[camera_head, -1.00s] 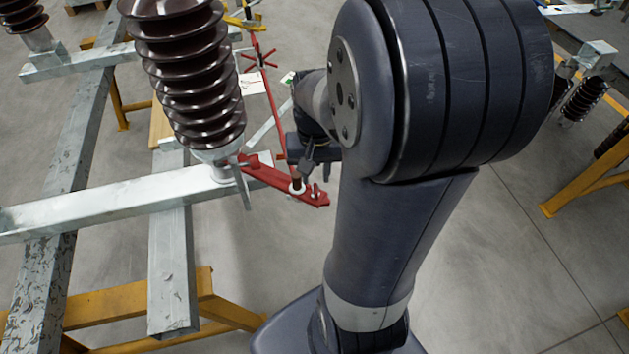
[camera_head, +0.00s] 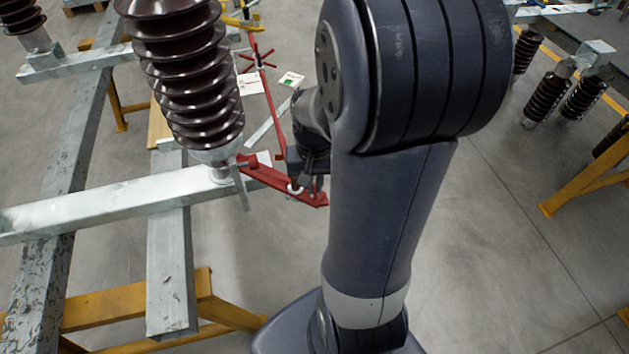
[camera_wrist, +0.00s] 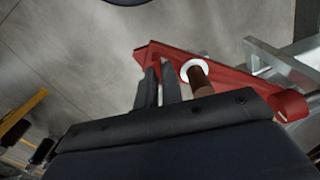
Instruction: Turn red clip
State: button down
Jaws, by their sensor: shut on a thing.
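The red clip (camera_head: 268,175) is a long red flat piece joined at its left end to the grey bar below the brown insulator. It also crosses the upper part of the wrist view (camera_wrist: 232,76), with a white ring (camera_wrist: 192,68) and a brown pin (camera_wrist: 200,82) on it. My gripper (camera_head: 318,184) is at the clip's right, free end. In the wrist view my gripper (camera_wrist: 158,78) has its two dark fingers close together beside the white ring, shut on the clip's end. The exact spot between the fingertips is hidden.
The brown ribbed insulator (camera_head: 185,75) stands left of the clip on a galvanised crossbar (camera_head: 110,208). A thin red rod (camera_head: 270,110) with a red spoked handle (camera_head: 257,60) rises behind the clip. Yellow trestles (camera_head: 85,308) stand below.

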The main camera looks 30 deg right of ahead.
dwell(0.4)
jog(key=shift+m, duration=3.5)
jog(key=c, duration=1.6)
grip_release()
jog(key=shift+o, duration=0.2)
notch_tip(320, 180, up, 11)
jog(key=p, duration=0.1)
jog(key=shift+f, duration=0.15)
